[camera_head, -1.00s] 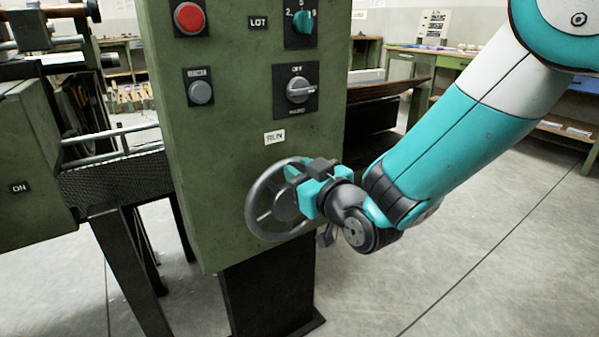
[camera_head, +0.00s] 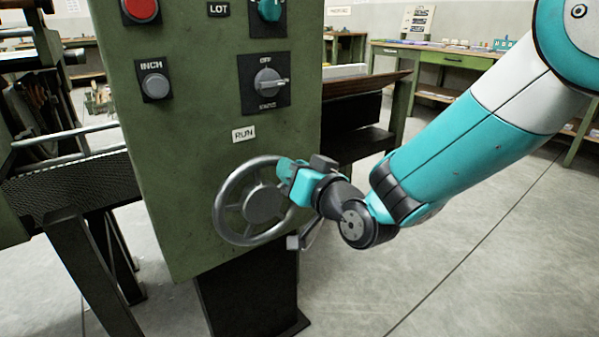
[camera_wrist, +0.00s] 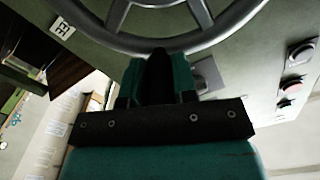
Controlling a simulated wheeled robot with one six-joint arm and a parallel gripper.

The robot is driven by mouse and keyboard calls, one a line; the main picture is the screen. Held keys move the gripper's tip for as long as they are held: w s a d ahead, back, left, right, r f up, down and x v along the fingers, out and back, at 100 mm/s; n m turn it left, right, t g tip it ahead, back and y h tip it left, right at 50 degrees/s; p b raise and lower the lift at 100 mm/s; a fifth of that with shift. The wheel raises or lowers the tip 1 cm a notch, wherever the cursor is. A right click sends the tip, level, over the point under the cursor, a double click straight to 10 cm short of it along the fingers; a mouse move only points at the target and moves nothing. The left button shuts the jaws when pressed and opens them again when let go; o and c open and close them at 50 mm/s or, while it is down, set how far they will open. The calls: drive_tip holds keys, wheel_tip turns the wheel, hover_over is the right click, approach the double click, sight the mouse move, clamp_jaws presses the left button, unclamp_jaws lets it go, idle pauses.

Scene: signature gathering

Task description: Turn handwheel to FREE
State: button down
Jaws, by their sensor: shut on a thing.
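The grey spoked handwheel (camera_head: 222,207) sits low on the green control panel, with its hub bare. My gripper (camera_head: 288,175) is at the upper right of its rim, with its fingers shut on the rim. In the wrist view, the handwheel's rim (camera_wrist: 110,38) and spokes cross the top, and my dark and teal fingers (camera_wrist: 158,62) meet the rim. The fingers hide the gripped part. A white RUN plate (camera_head: 244,134) is above the wheel. I see no readable FREE mark.
The panel also carries a selector switch (camera_head: 268,83), a grey INCH button (camera_head: 155,86) and a red button (camera_head: 141,9). A small grey lever end (camera_head: 293,242) shows below my gripper. Workbenches (camera_head: 440,58) stand behind. The floor at right is open.

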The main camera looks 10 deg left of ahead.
drive_tip(key=w+d+f+m+b, duration=0.2)
drive_tip(key=f+m, duration=0.5)
drive_tip(key=m, duration=0.4)
drive_tip(key=shift+w+d+f+b, duration=0.35)
drive_tip(key=shift+w+d, duration=0.1)
drive_tip(key=shift+d, duration=0.1)
drive_tip(key=shift+m, duration=0.3)
drive_tip(key=c, duration=0.9)
unclamp_jaws()
